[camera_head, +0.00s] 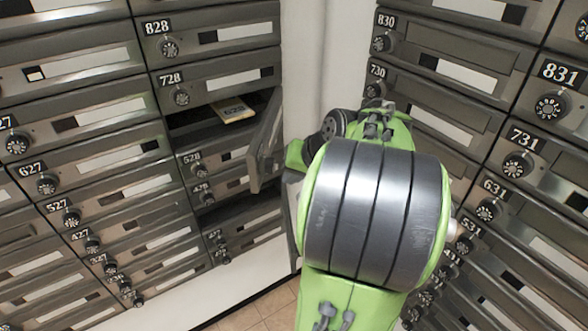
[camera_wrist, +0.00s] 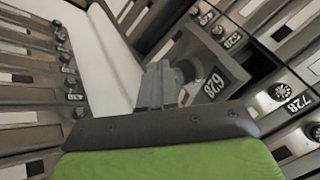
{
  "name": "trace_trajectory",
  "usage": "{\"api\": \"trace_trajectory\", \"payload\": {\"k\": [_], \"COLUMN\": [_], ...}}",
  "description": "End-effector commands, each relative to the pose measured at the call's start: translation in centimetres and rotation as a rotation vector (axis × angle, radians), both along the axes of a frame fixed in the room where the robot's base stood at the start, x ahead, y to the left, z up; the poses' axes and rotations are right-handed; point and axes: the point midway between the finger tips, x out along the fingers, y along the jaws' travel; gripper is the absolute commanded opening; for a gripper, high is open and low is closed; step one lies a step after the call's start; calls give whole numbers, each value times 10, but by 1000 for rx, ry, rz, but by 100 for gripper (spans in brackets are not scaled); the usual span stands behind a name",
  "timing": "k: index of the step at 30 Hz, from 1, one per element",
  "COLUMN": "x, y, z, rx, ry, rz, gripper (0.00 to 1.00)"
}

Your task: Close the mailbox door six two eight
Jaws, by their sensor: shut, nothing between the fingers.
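The door of mailbox 628 (camera_head: 267,142) stands open in the head view. It is swung out from its right side, with its face turned toward my arm. In the wrist view the door's face shows the number 628 (camera_wrist: 214,87) and a round dial. My gripper (camera_wrist: 158,80) is shut and empty, in front of the door's face beside the dial. I cannot tell whether it touches the door. In the head view my arm hides the fingers.
Closed boxes 728 (camera_head: 215,80) above and 528 (camera_head: 213,157) below flank the opening. A white corner post (camera_head: 318,60) stands to the right. Another bank of closed boxes, including 730 (camera_head: 420,100), lies close to my arm's right side. Dials stick out from the doors.

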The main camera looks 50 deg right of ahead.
Motion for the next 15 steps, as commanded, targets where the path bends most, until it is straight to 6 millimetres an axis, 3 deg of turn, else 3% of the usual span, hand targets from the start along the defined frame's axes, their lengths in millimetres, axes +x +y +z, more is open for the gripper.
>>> {"api": "trace_trajectory", "payload": {"k": [4,9,15], "x": [20,44,53], "y": [-1,15,20], "z": [-28,-25,-26], "rx": [2,-2,-2], "ry": [3,0,1], "rz": [4,5,1], "gripper": [0,0,0]}}
